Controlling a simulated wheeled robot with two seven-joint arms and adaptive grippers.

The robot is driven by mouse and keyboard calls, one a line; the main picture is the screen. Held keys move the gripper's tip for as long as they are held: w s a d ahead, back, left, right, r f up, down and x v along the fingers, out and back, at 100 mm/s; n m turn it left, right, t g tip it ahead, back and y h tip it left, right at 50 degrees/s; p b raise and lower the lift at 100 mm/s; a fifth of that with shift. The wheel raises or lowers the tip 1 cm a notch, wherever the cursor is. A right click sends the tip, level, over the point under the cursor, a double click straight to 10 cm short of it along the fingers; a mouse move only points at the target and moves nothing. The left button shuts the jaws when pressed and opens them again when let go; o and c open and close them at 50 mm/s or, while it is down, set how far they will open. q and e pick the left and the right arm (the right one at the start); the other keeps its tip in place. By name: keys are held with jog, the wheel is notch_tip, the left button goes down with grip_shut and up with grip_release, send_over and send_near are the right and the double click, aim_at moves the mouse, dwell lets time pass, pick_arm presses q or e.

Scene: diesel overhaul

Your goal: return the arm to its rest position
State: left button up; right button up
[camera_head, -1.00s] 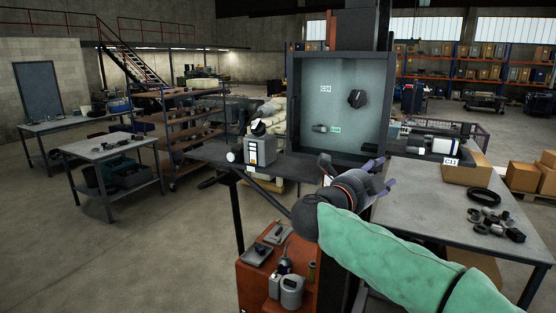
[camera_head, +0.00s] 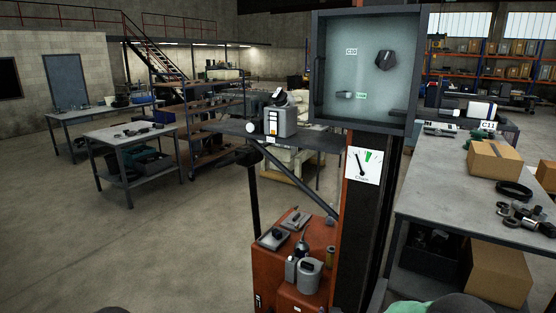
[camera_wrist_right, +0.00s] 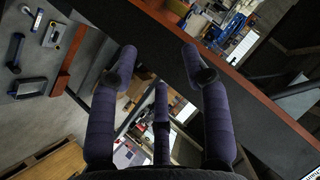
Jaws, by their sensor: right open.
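My right gripper (camera_wrist_right: 160,75) shows in the right wrist view with its purple-padded fingers spread apart and nothing between them. In the head view only a small green and dark piece of my right arm (camera_head: 435,304) shows at the bottom edge, right of centre; its gripper is out of that picture. A dark rounded shape (camera_head: 98,310) shows at the bottom left edge of the head view; I cannot tell what it is. My left gripper does not show.
A grey workbench (camera_head: 440,205) with cartons and dark parts is at the right. An orange cabinet (camera_head: 270,275) with cans stands low in the middle.

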jog(key=s+a+f+n+g+y+b, duration=0.2)
jog(key=s+f+g, duration=0.2)
jog(key=s+f, duration=0.8)
jog(key=s+a+f+n+g+y+b, duration=0.2)
jog(key=s+a+f+g+b, duration=0.15)
jog(key=s+f, duration=0.8)
jog(key=s+a+f+n+g+y, duration=0.1)
jog(key=s+f+g, duration=0.2)
jog(key=s, duration=0.7)
notch_tip(320, 180, down, 3)
jog(key=shift+s+r+n+g+b, duration=0.1)
jog(key=shift+s+n+g+b, duration=0.2)
jog(key=shift+s+g, duration=0.1)
